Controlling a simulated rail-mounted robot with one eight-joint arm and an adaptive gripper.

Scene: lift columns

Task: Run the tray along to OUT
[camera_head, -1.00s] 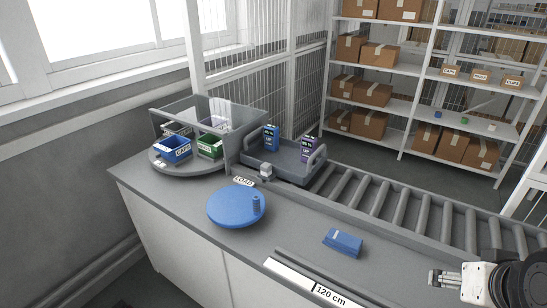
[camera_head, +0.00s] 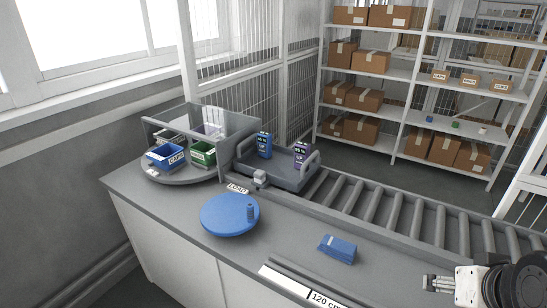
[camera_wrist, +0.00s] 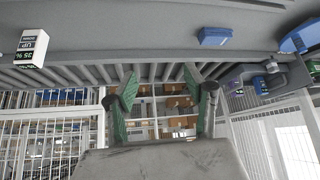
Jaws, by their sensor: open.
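The grey tray (camera_head: 284,181) with raised end handles sits at the left end of the roller conveyor, by the LOAD label (camera_head: 237,188). A blue carton (camera_head: 264,145) and a purple carton (camera_head: 301,155) stand upright in it. A small pale block (camera_head: 260,177) is at its near side. My gripper (camera_head: 432,283) is at the lower right, well away from the tray. In the wrist view its two green-padded fingers (camera_wrist: 165,104) are apart with nothing between them, and the tray (camera_wrist: 272,80) shows at the right. No OUT label shows.
The rollers (camera_head: 390,210) right of the tray are clear. On the counter are a blue round disc (camera_head: 229,215) with a knob, a blue block (camera_head: 338,249) and a turntable (camera_head: 182,174) with bins. A white-and-green carton (camera_wrist: 32,48) shows only in the wrist view. Shelves (camera_head: 400,77) stand behind.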

